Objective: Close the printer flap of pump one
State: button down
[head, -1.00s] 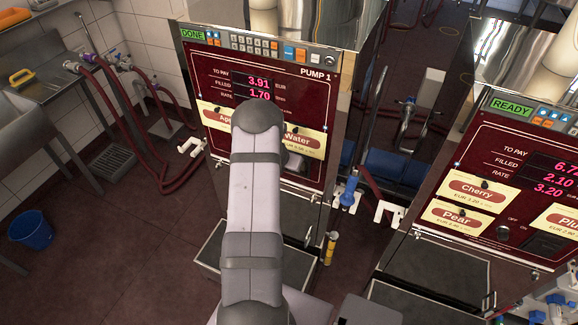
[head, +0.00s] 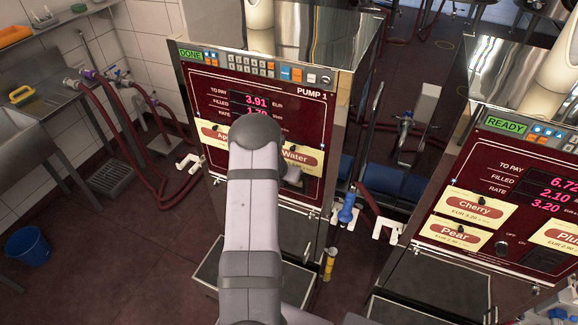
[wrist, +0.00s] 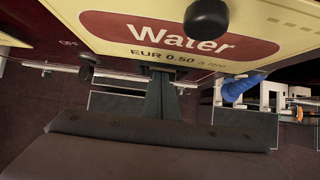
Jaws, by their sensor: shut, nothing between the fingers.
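Pump one (head: 325,113) stands in the middle of the head view, its dark red front showing DONE and lit figures. Its Water label (head: 306,158) is partly behind my arm and fills the top of the wrist view (wrist: 180,35). My gripper (wrist: 160,92) is shut and empty in the wrist view, just below the Water label and close to the panel. In the head view my arm covers most of it. The area below the label is largely hidden by my fingers.
A dark knob (wrist: 207,18) sticks out over the Water label, and a switch knob (wrist: 88,60) sits at left beside OFF. A blue nozzle (head: 347,209) hangs right of pump one. Pump two (head: 470,165) stands at right. The floor at left is clear around a blue bucket (head: 27,246).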

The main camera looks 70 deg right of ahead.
jog(key=shift+r+p, duration=1.1)
jog(key=shift+r, duration=3.7)
